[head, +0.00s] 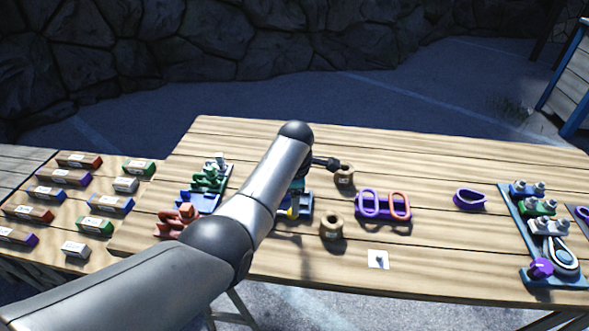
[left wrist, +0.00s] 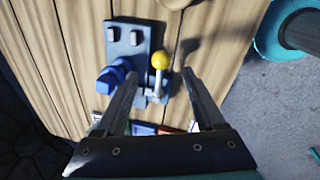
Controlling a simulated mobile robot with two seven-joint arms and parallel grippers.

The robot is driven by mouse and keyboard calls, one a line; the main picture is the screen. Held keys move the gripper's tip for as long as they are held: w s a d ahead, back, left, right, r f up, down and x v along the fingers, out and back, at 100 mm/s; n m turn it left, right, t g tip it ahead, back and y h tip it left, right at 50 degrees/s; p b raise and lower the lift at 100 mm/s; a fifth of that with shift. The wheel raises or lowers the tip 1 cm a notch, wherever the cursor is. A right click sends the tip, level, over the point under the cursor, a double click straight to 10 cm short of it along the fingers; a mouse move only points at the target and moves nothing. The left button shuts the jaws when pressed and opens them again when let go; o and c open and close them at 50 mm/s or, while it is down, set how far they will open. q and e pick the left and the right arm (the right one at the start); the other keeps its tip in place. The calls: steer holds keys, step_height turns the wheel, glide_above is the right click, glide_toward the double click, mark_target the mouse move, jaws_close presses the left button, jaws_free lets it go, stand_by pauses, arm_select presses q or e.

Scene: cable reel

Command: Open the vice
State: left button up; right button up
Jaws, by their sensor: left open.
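The vice (left wrist: 127,48) is a blue fixture on the wooden table in the left wrist view, with a rounded blue part on its left side. Its grey lever ends in a yellow ball knob (left wrist: 160,60). In the head view the vice (head: 305,207) is partly hidden behind my left arm. My left gripper (left wrist: 158,75) is open, its two fingers on either side of the lever in the picture. I cannot tell whether a finger touches it. In the head view my arm's link hides most of this gripper. My right gripper is not in view.
Left of the vice stand green, blue and orange fixtures (head: 208,180). Tan rings (head: 331,228) and a purple-and-orange pair of loops (head: 384,205) lie to the right. A blue board with clamps (head: 514,215) is at far right. Labelled boxes (head: 103,227) fill the left table.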

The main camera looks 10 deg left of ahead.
arm_select(q)
step_height(320, 180, up, 8)
steer(key=s+p, duration=0.1)
steer(key=shift+s+d+p, duration=0.15)
steer(key=shift+s+p, duration=0.15)
stand_by(0.4)
